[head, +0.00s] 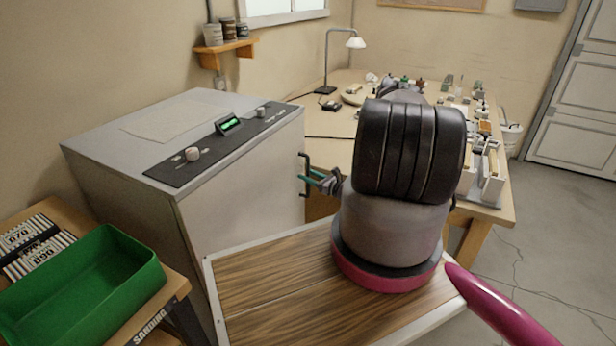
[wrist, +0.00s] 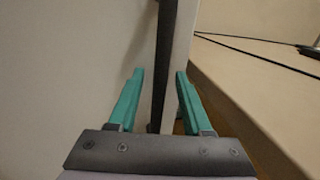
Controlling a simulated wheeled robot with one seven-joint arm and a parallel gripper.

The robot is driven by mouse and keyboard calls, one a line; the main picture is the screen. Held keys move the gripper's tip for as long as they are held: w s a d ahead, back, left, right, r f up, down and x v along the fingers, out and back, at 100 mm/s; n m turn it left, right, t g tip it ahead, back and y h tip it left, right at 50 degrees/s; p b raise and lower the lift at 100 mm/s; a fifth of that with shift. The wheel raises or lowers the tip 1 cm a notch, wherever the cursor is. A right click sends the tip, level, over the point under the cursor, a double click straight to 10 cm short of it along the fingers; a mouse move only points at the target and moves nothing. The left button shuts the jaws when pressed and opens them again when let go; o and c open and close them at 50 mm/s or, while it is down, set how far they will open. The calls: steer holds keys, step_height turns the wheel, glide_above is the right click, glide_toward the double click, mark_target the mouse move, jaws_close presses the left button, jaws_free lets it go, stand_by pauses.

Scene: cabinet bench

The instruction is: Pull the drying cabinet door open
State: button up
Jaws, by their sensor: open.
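The drying cabinet (head: 240,190) is a pale grey box with a dark control strip on top, at left in the head view. Its door looks flush and shut, though part of that side is hidden. A black upright bar handle (head: 302,172) stands at the cabinet's right edge. My gripper (head: 318,180) is at the handle, its teal fingers pointing at it. In the wrist view my gripper (wrist: 158,80) is open, with one finger on each side of the dark handle bar (wrist: 163,60). Gaps show on both sides, so neither finger visibly presses on the bar.
A wooden workbench (head: 335,110) with a lamp (head: 340,60) and many small items stands behind and right of the handle. A green bin (head: 85,285) sits on a low stand at front left. Open floor (head: 560,240) lies at right.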

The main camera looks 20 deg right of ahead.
jaws_close()
stand_by(1.4)
